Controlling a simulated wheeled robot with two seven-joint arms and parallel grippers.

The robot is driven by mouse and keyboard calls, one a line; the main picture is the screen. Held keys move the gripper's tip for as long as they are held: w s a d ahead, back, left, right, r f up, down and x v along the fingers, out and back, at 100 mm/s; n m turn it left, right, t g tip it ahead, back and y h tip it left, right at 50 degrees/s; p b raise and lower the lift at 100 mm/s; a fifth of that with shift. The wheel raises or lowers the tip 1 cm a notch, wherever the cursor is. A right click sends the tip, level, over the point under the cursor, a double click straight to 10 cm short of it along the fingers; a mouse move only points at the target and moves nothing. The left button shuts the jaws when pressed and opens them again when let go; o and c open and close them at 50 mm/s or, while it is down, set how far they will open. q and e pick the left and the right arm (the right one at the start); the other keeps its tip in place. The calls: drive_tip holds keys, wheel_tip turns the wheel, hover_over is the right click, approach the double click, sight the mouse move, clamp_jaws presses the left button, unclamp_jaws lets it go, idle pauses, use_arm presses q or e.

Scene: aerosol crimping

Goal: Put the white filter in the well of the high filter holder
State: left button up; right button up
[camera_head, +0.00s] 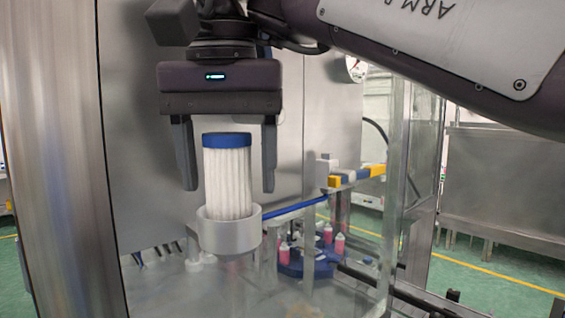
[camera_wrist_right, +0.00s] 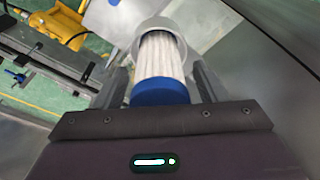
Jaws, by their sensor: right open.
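The white filter (camera_head: 228,182) is a pleated cylinder with a blue cap. It stands upright with its lower end inside the ring-shaped well of the filter holder (camera_head: 229,236). My right gripper (camera_head: 228,188) is open above it, one finger on each side, with gaps between the fingers and the filter in the head view. The right wrist view also shows the filter (camera_wrist_right: 160,62) between the spread fingers, its far end in the grey holder ring (camera_wrist_right: 137,35). The filter's bottom is hidden inside the holder. My left gripper is not in view.
A blue turntable (camera_head: 290,270) with pink-and-white cans stands behind and right of the holder, beside clear panels. A blue rail (camera_head: 295,207) runs behind the holder. A steel column (camera_head: 50,160) fills the left edge. A grey cabinet wall (camera_head: 140,190) is behind the gripper.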

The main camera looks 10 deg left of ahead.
drive_tip(key=r+p, duration=0.2)
drive_tip(key=r, duration=0.2)
drive_tip(key=s+r+p, duration=0.1)
drive_tip(key=r+p, duration=0.2)
drive_tip(key=r, duration=0.1)
drive_tip(key=r+p, duration=0.3)
drive_tip(key=r, duration=0.1)
drive_tip(key=shift+s+d+r, duration=0.1)
drive_tip(key=shift+s+d, duration=0.05)
drive_tip(key=shift+s, duration=0.25)
